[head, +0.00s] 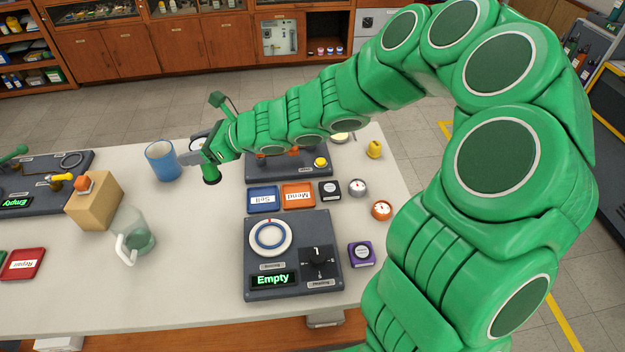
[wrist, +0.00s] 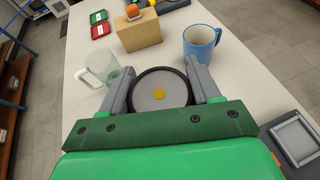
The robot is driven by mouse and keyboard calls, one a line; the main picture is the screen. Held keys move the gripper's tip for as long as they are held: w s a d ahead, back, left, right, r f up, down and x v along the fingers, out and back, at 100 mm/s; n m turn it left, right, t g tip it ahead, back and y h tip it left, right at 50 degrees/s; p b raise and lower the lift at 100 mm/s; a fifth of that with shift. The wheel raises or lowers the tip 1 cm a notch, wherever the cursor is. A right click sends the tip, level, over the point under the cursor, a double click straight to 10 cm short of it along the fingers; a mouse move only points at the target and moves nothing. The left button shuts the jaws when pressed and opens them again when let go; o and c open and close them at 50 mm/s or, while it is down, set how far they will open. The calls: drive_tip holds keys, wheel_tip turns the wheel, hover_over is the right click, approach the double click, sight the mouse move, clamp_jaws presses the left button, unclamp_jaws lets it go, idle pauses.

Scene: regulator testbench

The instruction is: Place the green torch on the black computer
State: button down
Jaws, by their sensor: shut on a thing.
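My gripper (head: 203,158) is above the table, right of the blue mug. I cannot pick out a black computer for certain in either view.
A blue mug (head: 162,161) stands close left of the gripper. A glass mug (head: 132,236) and a cardboard-coloured box with an orange button (head: 95,204) are further left. A dark grey panel reading "Empty" (head: 333,230) and several small coloured blocks are to the right.

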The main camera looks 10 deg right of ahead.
drive_tip(key=w+d+f+v, duration=0.1)
drive_tip(key=w+f+v, duration=0.1)
drive_tip(key=v, duration=1.6)
drive_tip(key=s+d+m+t, duration=0.1)
drive_tip(key=s+d, duration=1)
drive_tip(key=d, duration=0.2)
drive_tip(key=w+f, duration=1.2)
drive_tip(key=w, duration=0.2)
drive_tip(key=shift+a+f+h, duration=0.2)
drive_tip(key=shift+a+h, duration=0.1)
drive_tip(key=shift+a, duration=0.2)
drive_tip(key=shift+f+t, duration=0.15)
drive_tip(key=shift+t, duration=0.15)
drive_tip(key=shift+c, duration=1.2)
unclamp_jaws()
